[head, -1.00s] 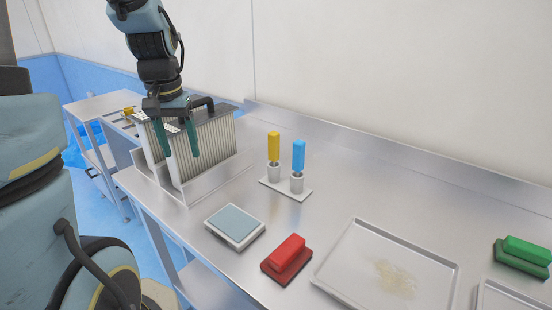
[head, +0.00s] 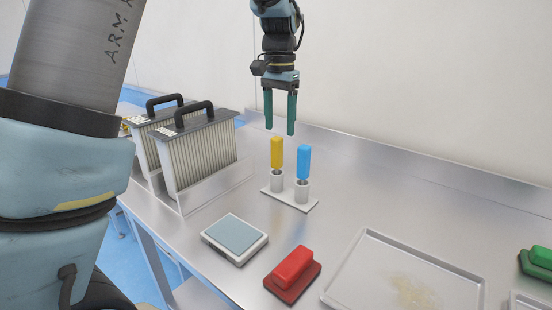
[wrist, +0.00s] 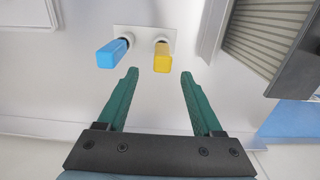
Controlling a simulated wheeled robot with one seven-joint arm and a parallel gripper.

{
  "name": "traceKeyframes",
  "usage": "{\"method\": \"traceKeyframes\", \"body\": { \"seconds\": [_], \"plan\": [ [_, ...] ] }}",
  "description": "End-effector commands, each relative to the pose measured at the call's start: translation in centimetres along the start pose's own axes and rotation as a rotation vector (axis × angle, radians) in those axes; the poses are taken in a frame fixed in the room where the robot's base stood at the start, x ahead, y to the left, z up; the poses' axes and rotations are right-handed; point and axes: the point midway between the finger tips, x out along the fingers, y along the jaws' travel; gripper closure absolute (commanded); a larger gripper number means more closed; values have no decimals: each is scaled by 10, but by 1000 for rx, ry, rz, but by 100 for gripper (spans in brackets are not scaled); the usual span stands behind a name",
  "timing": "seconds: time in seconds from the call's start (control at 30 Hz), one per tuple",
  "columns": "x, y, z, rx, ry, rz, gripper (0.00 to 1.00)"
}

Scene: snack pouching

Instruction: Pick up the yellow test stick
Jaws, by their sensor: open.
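The yellow test stick (head: 277,153) stands upright in the left white cup of a small white holder (head: 312,205) on the steel table. A blue stick (head: 303,161) stands in the cup to its right. My gripper (head: 281,132) is open and empty, pointing down, above and apparently behind the sticks. In the wrist view the yellow stick (wrist: 163,58) lies ahead of the gap between my green fingertips (wrist: 160,72), and the blue stick (wrist: 112,53) is to its left. Neither finger appears to touch a stick.
Two filter-like boxes with black handles (head: 195,150) stand left of the holder. A scale (head: 235,238), a red block (head: 292,274), a metal tray (head: 352,262) and a green block (head: 540,260) are nearer the front and right. The table behind the holder is mostly clear.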

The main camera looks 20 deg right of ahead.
Motion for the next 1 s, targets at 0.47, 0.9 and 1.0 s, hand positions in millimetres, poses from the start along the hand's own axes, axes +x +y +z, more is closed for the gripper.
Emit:
{"method": "traceKeyframes", "body": {
  "seconds": [0.47,0.9,1.0],
  "plan": [
    [51,-2,4,-4,-4,1,32],
    [92,-3,7,-4,1,0,32],
    [92,-3,7,-4,1,0,32]
  ]
}}
